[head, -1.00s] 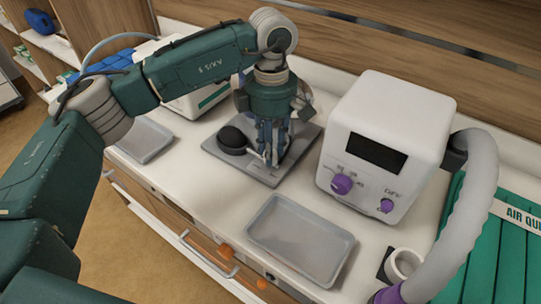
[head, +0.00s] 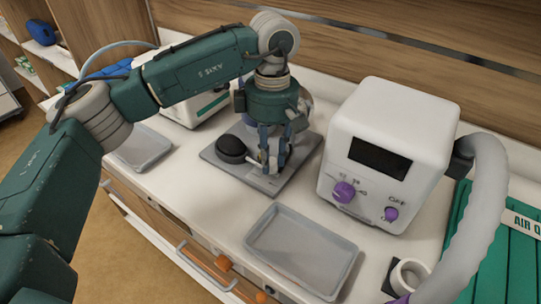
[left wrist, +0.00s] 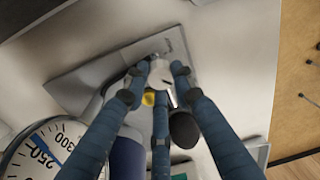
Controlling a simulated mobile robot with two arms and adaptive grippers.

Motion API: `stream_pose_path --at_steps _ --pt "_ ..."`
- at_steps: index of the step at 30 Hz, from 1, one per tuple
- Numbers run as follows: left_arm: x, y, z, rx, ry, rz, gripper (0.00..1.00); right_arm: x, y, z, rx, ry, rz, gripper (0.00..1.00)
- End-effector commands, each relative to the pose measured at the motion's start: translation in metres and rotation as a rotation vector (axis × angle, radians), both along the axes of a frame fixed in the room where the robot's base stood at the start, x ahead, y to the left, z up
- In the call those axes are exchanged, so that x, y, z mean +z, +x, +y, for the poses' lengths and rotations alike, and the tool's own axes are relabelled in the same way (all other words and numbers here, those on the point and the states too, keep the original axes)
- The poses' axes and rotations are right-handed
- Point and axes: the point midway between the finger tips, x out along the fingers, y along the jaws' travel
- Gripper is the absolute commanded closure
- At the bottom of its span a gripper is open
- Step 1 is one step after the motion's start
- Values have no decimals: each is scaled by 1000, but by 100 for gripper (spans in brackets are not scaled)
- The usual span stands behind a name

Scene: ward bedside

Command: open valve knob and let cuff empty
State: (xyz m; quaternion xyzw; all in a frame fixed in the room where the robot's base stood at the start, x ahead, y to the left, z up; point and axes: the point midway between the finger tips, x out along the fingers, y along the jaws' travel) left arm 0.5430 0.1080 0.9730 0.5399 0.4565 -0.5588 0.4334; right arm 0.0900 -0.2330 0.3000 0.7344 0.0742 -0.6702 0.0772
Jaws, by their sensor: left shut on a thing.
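My left gripper (head: 273,166) points down over a grey base plate (head: 222,162). In the left wrist view its blue fingers (left wrist: 160,80) close around a small pale valve knob (left wrist: 159,74), partly hidden by them. A yellow bit (left wrist: 148,99) shows just below the knob. A black bulb (head: 231,148) lies on the plate beside the fingers; it also shows in the left wrist view (left wrist: 184,130). A round dial gauge (left wrist: 40,150) is partly in that view; its needle cannot be read surely. A blue thing (head: 112,69), perhaps the cuff, is mostly hidden behind my arm. My right gripper is out of view.
A white box with purple knobs (head: 395,130) and a thick grey hose (head: 485,200) stands right of the plate. An empty grey tray (head: 300,250) lies in front; another (head: 146,147) is at left. A white cup (head: 408,276) stands at the front right.

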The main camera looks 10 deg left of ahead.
Motion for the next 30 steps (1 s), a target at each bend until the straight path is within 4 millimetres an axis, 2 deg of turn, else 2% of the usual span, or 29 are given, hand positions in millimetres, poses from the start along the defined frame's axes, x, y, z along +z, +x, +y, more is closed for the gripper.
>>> stream_pose_path --at_steps 1,2,4,5,13,17,30 --pt "3 2 0 1 -1 -7 100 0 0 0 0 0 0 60" --pt "3 2 0 1 -1 -7 73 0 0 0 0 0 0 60" --pt "3 2 0 1 -1 -6 59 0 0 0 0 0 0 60" --pt "2 1 0 1 -1 -6 56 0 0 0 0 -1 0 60" --pt "1 1 0 1 -1 -3 56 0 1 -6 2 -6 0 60" --pt "10 2 0 2 -1 -5 56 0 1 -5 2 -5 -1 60" --pt "97 5 -1 2 -1 -7 56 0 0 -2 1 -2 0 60"
